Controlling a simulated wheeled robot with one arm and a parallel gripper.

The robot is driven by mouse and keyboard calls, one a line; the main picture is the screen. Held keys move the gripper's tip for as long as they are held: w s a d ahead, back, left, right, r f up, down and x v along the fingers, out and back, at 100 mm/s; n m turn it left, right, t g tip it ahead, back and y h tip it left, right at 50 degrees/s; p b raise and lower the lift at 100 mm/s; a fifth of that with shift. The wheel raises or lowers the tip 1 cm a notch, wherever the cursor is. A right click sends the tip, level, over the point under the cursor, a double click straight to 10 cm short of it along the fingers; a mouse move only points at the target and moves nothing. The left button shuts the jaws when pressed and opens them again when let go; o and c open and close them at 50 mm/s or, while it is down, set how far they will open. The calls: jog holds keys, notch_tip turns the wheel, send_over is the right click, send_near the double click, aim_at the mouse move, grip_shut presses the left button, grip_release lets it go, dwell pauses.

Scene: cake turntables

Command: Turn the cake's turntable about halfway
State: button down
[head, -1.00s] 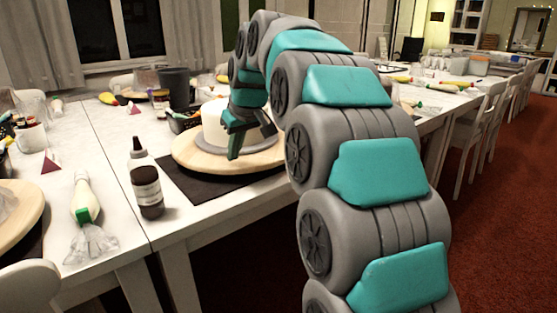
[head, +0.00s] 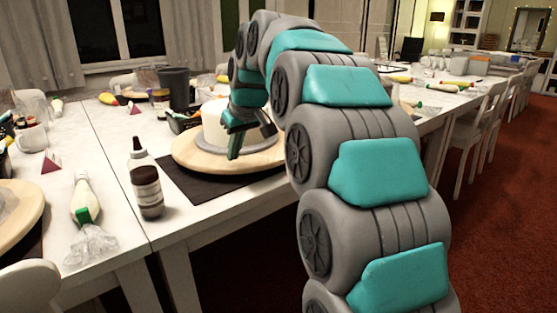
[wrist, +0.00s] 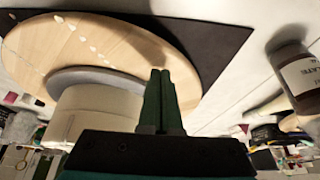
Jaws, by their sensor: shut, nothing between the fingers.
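The turntable (head: 190,155) is a round pale wooden disc on a dark mat. A white cake (head: 213,128) stands on a grey board on it, partly hidden by my arm. In the wrist view the wooden disc (wrist: 125,45) carries a row of several small white drops, with the grey board and cake (wrist: 95,112) below. My gripper (head: 234,153) points down beside the cake, over the disc. Its fingers (wrist: 161,78) are together and empty, and overlap the disc near its rim in the wrist view. I cannot tell whether they touch it.
A brown bottle (head: 147,188) stands left of the mat (head: 205,186). A piping bag (head: 84,203) lies farther left. A dark cup (head: 175,90) stands behind the turntable. Another wooden turntable (head: 20,222) is at the left edge.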

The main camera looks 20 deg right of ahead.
aim_at(258, 160)
jog(key=shift+f, duration=0.1)
jog(key=shift+f+b, duration=0.3)
jog(key=shift+f, duration=0.1)
jog(key=shift+s+d, duration=0.15)
jog(key=shift+d, duration=1.45)
jog(key=shift+s+d, duration=0.15)
jog(key=shift+d, duration=1.45)
